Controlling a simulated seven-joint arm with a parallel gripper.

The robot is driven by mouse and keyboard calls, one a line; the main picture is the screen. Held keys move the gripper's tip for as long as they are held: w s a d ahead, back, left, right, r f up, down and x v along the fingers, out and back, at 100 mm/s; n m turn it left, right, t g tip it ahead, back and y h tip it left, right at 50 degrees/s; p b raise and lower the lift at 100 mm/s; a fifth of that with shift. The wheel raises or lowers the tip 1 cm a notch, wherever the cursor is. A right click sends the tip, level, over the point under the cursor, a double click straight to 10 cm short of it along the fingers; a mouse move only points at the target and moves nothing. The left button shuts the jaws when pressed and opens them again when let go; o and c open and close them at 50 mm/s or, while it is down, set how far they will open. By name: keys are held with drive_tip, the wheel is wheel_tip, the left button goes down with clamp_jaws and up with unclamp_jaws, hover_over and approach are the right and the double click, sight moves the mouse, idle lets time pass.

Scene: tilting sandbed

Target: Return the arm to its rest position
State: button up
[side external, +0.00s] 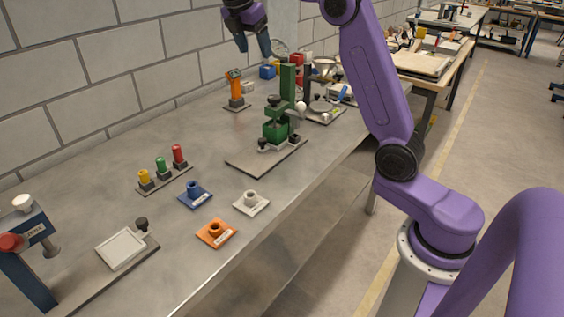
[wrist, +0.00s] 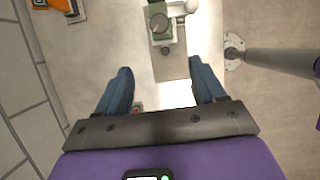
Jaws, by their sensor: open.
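My gripper (side external: 254,46) is up at the top of the side external view, above the far part of the bench and near the brick wall. In the wrist view my gripper (wrist: 160,88) has its two blue fingers spread wide apart, with nothing between them. My purple arm reaches up from the right side of the bench. A green device (side external: 276,130) on a flat base plate stands on the bench below and nearer than the gripper. It also shows in the wrist view (wrist: 160,40), at the top, beyond the fingertips.
An orange post device (side external: 236,92) stands by the wall. Blue (side external: 194,195), white (side external: 251,203) and orange (side external: 216,233) socket plates lie in front of yellow, green and red pegs (side external: 162,168). A blue press (side external: 30,255) is at near left. The mid-bench is partly clear.

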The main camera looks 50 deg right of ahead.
drive_tip(key=s+a+f+m+t+y, duration=0.1)
drive_tip(key=s+a+f, duration=0.3)
drive_tip(key=s+a, duration=0.35)
drive_tip(key=s+a+f+m+y, duration=0.1)
drive_tip(key=s+a+f+y, duration=0.15)
drive_tip(key=s+a, duration=0.5)
drive_tip(key=s+f+m, duration=0.1)
drive_tip(key=s+f, duration=0.2)
drive_tip(key=s, duration=0.4)
drive_tip(key=s+f+m+y, duration=0.1)
drive_tip(key=s+f, duration=0.3)
drive_tip(key=s, duration=0.4)
drive_tip(key=s+f+m+g, duration=0.1)
drive_tip(key=s+f, duration=0.3)
drive_tip(key=s, duration=0.4)
drive_tip(key=shift+s+d+m, duration=0.15)
drive_tip(key=shift+d+m, duration=0.05)
drive_tip(key=shift+m, duration=0.1)
